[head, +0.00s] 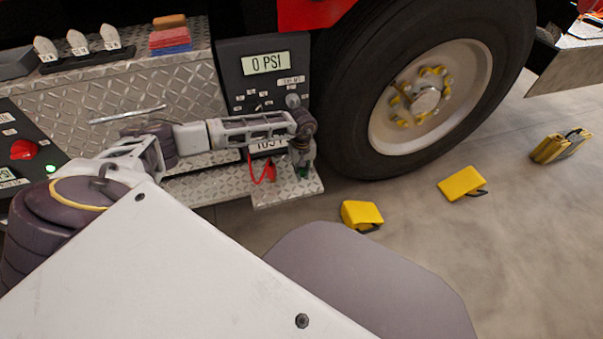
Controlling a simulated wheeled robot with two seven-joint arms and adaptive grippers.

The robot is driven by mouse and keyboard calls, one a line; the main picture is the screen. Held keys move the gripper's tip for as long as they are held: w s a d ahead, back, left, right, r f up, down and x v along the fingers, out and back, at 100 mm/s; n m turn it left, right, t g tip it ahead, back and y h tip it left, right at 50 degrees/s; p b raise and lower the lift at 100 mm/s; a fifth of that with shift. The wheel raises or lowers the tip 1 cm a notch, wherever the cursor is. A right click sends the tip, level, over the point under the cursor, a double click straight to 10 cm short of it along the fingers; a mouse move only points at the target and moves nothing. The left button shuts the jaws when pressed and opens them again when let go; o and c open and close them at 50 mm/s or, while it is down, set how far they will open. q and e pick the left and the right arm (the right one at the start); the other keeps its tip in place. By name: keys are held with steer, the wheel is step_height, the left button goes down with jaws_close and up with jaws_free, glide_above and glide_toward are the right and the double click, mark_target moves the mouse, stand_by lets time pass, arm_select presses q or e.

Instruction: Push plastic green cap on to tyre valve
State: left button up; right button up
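The big black tyre (345,95) on its cream wheel rim (478,75) stands at the upper right in the head view. I cannot make out its valve. My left arm reaches across from the left, and my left gripper (303,170) points down over the end of the metal step, left of the tyre. A small green thing (304,175), perhaps the plastic cap, shows at its fingertips. The gripper is too small and partly hidden to tell whether it is open or shut, or whether it touches the green thing. My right gripper is not in view.
A dark panel reading 0 PSI (265,63) stands behind my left arm. A red part with a red cord (269,172) is left of the gripper, by the diamond-plate step (232,188). Yellow chocks (361,214) (461,183) and a yellow case (559,147) lie on the floor.

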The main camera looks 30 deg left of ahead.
mark_target(302, 171)
arm_select(q)
jaws_close()
steer(key=shift+r, duration=0.15)
steer(key=shift+r+p, duration=2.05)
steer(key=shift+r, duration=0.8)
